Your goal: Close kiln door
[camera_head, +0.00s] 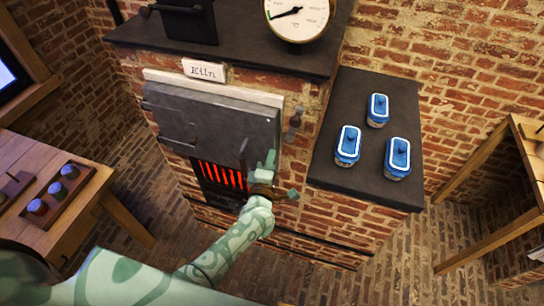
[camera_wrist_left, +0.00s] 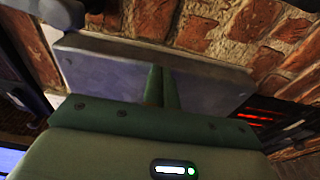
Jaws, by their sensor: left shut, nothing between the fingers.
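The kiln door (camera_head: 205,112) is a grey metal slab on the front of the brick kiln, below a white "Kiln" sign (camera_head: 204,71). Beneath its lower edge, the kiln opening (camera_head: 222,176) shows glowing red bars, so the door does not cover it. My left gripper (camera_head: 268,160) is shut and empty, in front of the door's lower right part. In the left wrist view its fingers (camera_wrist_left: 162,86) are together against the grey door (camera_wrist_left: 105,75). I cannot tell whether they touch it. My right gripper is in neither view.
Several blue-lidded jars, one of them nearest the front (camera_head: 397,160), stand on a dark counter (camera_head: 345,188) right of the kiln. A gauge (camera_head: 298,16) sits on the kiln top. A wooden table with a jar tray (camera_head: 80,182) is at left. The brick floor between is clear.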

